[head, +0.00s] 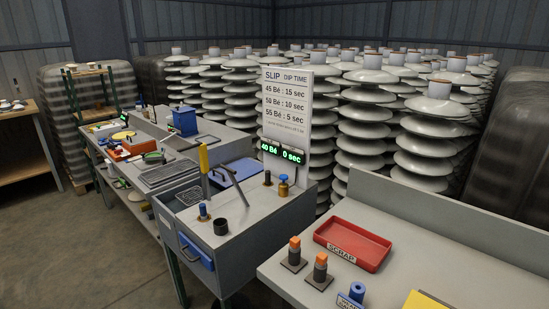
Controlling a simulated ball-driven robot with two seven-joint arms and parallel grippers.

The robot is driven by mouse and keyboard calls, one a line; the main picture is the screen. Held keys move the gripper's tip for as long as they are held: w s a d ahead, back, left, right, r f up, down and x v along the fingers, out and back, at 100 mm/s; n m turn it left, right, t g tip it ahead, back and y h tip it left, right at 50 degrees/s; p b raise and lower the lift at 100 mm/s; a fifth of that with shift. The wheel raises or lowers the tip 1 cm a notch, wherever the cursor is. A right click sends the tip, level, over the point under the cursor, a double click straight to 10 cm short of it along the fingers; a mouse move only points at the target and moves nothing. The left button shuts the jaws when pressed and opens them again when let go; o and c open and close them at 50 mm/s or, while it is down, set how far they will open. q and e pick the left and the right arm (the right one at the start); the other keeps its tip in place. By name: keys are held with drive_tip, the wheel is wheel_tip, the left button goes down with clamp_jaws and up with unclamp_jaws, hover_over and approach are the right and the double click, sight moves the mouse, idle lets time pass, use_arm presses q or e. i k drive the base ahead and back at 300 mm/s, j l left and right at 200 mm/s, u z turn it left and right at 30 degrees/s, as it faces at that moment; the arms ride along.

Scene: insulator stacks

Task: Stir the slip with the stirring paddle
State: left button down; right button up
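A tool with a yellow handle (203,158), which looks like the stirring paddle, stands upright on the grey slip station (250,215) in the middle. Its dark shaft runs down toward the station top, and I cannot tell whether its lower end is in slip. A blue panel (238,171) lies tilted just right of it. I cannot make out the slip surface. A sign headed "SLIP DIP TIME" (288,105) stands behind, with a green display (282,151) reading "40 Bé 0 sec". Neither of my grippers is in view.
A black cup (220,226) and a small blue-topped item (203,211) stand at the station's front edge. A red SCRAP tray (352,244) and orange-topped pieces (294,252) are on the right bench. Insulator stacks (365,130) fill the back. Floor is free at the left.

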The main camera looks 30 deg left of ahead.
sight(231, 172)
drive_tip(key=l+u, duration=0.1)
drive_tip(key=u, duration=1.5)
